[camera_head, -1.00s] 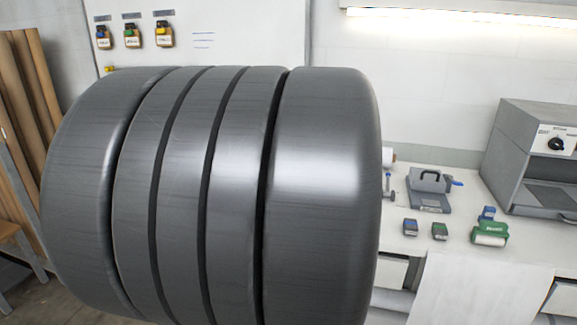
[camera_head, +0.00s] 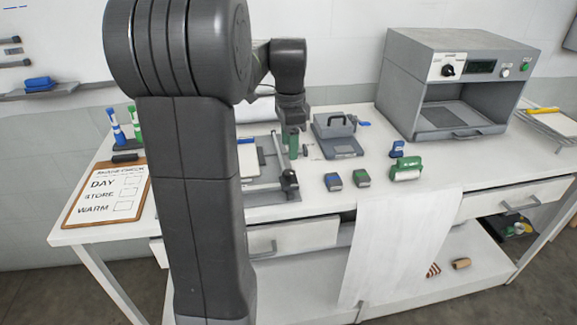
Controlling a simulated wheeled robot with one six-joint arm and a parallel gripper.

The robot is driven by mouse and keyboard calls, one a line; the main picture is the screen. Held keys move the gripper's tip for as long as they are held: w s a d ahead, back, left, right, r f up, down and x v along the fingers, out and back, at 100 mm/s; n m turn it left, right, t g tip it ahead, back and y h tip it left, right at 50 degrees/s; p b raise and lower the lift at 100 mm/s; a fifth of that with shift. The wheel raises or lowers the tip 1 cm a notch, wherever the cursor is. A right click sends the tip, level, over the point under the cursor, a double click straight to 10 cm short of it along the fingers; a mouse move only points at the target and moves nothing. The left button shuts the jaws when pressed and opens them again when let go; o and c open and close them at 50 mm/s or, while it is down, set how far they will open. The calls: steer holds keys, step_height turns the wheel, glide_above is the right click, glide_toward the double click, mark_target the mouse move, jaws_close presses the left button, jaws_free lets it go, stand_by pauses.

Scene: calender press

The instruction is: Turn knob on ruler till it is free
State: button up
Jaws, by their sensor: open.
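A grey ruler rail (camera_head: 279,152) stands over a flat grey base plate on the white bench, just right of my arm column. A dark knob-like part (camera_head: 289,183) sits at its near end. My gripper (camera_head: 293,140) points down beside the far part of the rail, above and beyond the dark part, and appears empty. Its fingers are small and dark, with something green at them, so their exact gap is hard to see. I cannot tell whether it touches the rail. My column hides the left part of the base plate.
Right of the ruler are a grey handled block (camera_head: 338,136), two small boxes (camera_head: 333,181), a green roller (camera_head: 405,170) and a grey press box (camera_head: 450,85). A clipboard (camera_head: 106,191) lies at left. White paper (camera_head: 398,245) hangs over the front.

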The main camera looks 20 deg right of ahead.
mark_target(289, 172)
step_height(289, 172, down, 8)
steer(key=shift+r, duration=0.1)
steer(key=shift+c, duration=0.4)
steer(key=c, duration=0.9)
